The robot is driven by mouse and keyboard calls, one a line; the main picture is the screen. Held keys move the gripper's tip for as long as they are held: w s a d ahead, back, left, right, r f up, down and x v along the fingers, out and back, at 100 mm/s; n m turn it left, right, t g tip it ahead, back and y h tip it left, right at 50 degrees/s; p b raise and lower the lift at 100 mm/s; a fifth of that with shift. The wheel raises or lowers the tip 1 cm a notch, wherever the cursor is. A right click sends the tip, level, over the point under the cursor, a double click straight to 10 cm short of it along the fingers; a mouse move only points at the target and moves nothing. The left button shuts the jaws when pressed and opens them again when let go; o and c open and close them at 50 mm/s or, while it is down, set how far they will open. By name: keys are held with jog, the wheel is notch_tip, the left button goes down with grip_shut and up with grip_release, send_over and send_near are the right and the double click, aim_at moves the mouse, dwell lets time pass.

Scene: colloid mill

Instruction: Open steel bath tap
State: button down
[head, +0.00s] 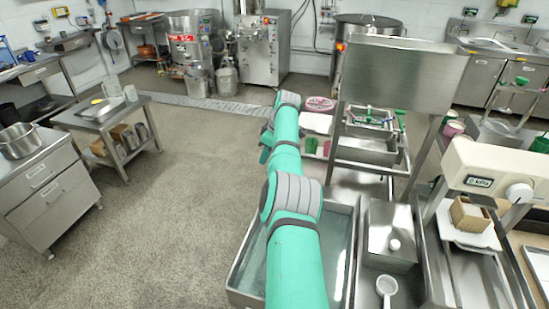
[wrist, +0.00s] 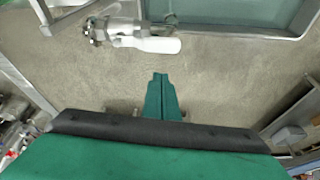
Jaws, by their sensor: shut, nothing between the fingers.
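The steel bath (head: 348,211) stands on the floor side of the benches in the head view, with clear liquid in it. Part of its rim (wrist: 225,32) crosses the top of the wrist view. The tap (wrist: 125,27) sticks out from the bath there, with a pale, paddle-like lever (wrist: 150,44) lying sideways in the picture. My gripper (wrist: 158,76) is shut and empty, its green fingers pointing up the picture towards the lever. A strip of floor shows between the fingertips and the lever. In the head view I cannot make out the tap; my arm covers part of the bath.
A steel box with a white knob (head: 393,244) and a white ladle (head: 386,287) are right of the bath. A steel cart (head: 112,122) and a drawer cabinet (head: 50,190) stand at the left. The speckled floor between them and my arm is clear.

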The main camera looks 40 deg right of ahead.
jog(key=v, duration=1)
jog(key=shift+w, duration=0.2)
dwell(0.3)
